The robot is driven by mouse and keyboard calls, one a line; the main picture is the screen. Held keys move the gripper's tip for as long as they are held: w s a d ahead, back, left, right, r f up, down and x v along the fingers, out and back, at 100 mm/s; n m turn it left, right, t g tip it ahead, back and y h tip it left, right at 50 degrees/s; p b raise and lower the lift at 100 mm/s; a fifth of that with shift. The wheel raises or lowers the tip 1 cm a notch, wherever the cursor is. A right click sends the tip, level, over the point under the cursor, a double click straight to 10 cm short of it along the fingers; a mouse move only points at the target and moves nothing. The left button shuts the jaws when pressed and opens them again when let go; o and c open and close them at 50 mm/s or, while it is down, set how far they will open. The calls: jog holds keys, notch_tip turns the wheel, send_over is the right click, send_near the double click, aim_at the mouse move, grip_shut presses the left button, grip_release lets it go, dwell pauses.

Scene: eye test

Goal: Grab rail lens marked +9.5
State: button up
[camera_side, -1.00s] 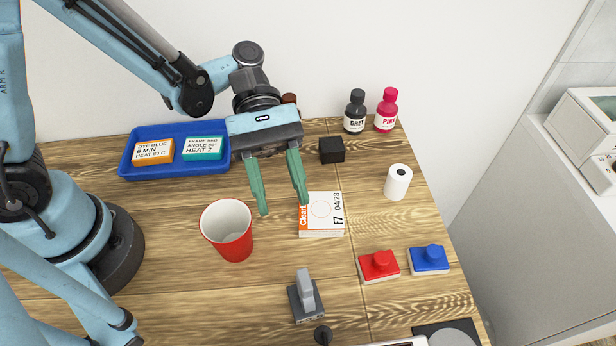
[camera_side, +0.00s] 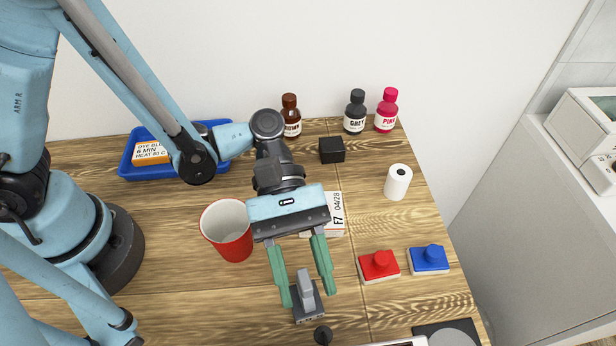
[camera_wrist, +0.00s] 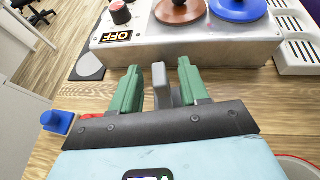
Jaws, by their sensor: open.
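I see no lens marked +9.5 and no lens rail in either view. My gripper (camera_side: 307,299) is open and points down at the front middle of the table; it also shows in the wrist view (camera_wrist: 159,68). A grey upright block on a dark base (camera_side: 306,284) appears between its green fingers in both views, with gaps on each side. In the wrist view this grey block (camera_wrist: 161,88) shows no readable mark. Its base is mostly hidden there by my gripper.
A red cup (camera_side: 235,248) stands close left of my gripper. A white box (camera_side: 337,218) is partly hidden behind it. Red (camera_side: 379,264) and blue (camera_side: 429,259) buttons sit right. A metal device marked OFF (camera_wrist: 190,45) lies beyond the fingertips in the wrist view.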

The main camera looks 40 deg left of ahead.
jog(key=shift+s+d+f, duration=0.1)
jog(key=shift+s+d, duration=0.1)
jog(key=shift+d, duration=0.1)
jog(key=shift+c, duration=0.3)
grip_shut()
